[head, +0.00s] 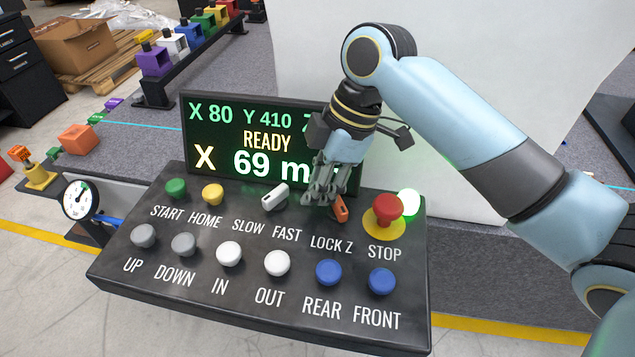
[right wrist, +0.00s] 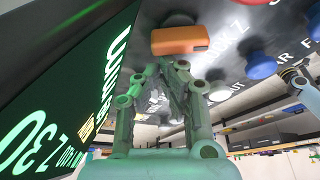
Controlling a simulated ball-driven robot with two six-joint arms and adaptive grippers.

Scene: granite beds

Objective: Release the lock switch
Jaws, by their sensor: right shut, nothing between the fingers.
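The lock switch (head: 340,209) is a small orange-red lever on the dark control panel (head: 140,280), above the label LOCK Z. It leans to one side. In the right wrist view it is an orange block (right wrist: 180,40) just beyond the fingertips. My right gripper (head: 325,198) is shut and empty, pointing down just left of the lever. In the right wrist view its fingertips (right wrist: 161,72) are close to the lever; I cannot tell whether they touch it. My left gripper is not in view.
A red STOP button (head: 388,207) on a yellow base stands right of the lever, beside a glowing green lamp (head: 408,203). A pale SLOW/FAST switch (head: 274,197) is to the left. Several push buttons line the front. The display (head: 245,140) behind reads READY.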

